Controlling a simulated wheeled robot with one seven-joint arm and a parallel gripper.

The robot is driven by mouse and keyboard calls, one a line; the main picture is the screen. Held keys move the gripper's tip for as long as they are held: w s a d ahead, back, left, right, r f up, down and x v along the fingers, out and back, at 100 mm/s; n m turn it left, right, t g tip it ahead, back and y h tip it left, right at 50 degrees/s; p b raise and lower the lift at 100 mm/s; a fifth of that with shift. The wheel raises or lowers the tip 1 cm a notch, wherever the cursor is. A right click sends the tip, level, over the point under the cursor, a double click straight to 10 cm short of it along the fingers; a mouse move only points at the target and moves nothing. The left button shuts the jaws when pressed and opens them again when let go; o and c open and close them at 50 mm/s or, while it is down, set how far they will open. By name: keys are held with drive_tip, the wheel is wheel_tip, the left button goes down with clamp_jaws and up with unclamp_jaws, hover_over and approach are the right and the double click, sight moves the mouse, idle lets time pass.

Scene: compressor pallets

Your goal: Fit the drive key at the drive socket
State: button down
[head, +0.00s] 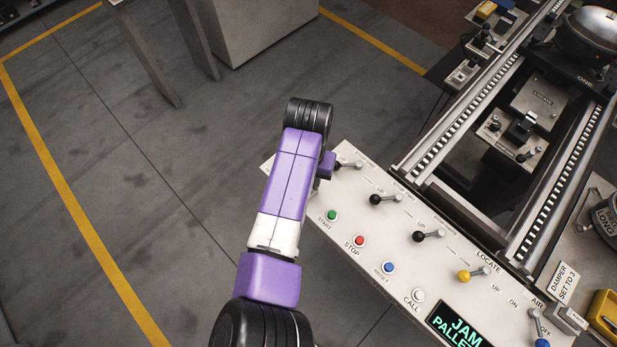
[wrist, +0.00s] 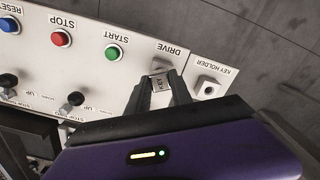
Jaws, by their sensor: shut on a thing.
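My gripper (wrist: 160,90) is shut on the drive key (wrist: 160,81), a small light piece marked KEY, in the wrist view. The key is at the control panel's DRIVE label (wrist: 166,48), between the dark fingers. The drive socket itself is hidden by the key and fingers, so I cannot tell whether the key is seated in it or just above it. The key holder (wrist: 208,89), a pale block with a dark opening, is just right of my gripper and looks empty. In the head view my own arm hides the gripper and key.
The control panel (head: 345,213) carries a green START button (head: 332,215), a red STOP button (head: 359,240), a blue RESET button (head: 389,267) and several levers. A screen (head: 459,325) reads JAM PALLET. Conveyor rails (head: 478,113) lie behind. Open floor is at left.

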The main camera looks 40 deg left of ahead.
drive_tip(key=shift+f+b, duration=0.45)
drive_tip(key=shift+f, duration=0.55)
drive_tip(key=c, duration=1.1)
unclamp_jaws()
drive_tip(key=shift+o, duration=0.2)
drive_tip(key=shift+r, duration=0.15)
wheel_tip(320, 180, up, 8)
drive_tip(key=shift+f+b, duration=0.2)
drive_tip(key=shift+b, duration=0.25)
